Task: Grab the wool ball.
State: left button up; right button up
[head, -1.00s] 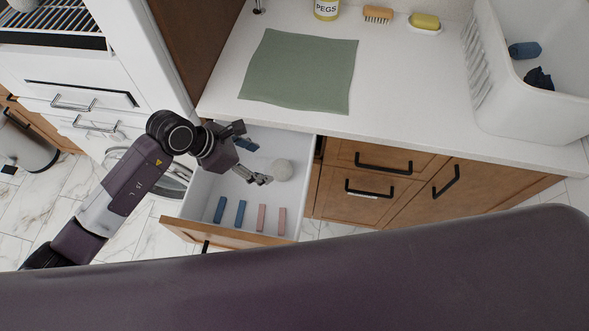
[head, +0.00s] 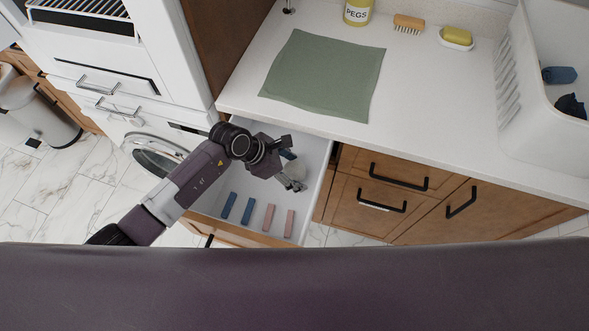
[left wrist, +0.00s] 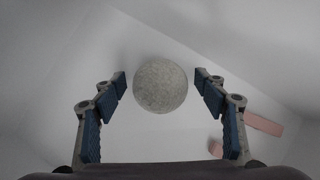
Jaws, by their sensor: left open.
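The wool ball is a round, speckled grey ball. It sits centred ahead of my open fingers in the left wrist view (left wrist: 160,85), with a gap on each side. My left gripper (head: 292,163) is over the open drawer (head: 316,165) in the head view, its jaws apart and empty. In the head view the wool ball (head: 298,169) is largely hidden behind that gripper. The fingers with blue pads (left wrist: 160,103) show in the left wrist view. My right gripper is not in view.
Blue pegs (head: 247,211) and pink pegs (head: 289,223) lie near the drawer's front. The counter above holds a green cloth (head: 325,77), a brush (head: 408,24), a soap dish (head: 456,41) and a white basket (head: 540,105). A washing machine (head: 157,157) stands left.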

pick_arm(q)
jog(key=c, duration=1.2)
jog(key=shift+o, duration=0.2)
jog(key=shift+r, duration=0.1)
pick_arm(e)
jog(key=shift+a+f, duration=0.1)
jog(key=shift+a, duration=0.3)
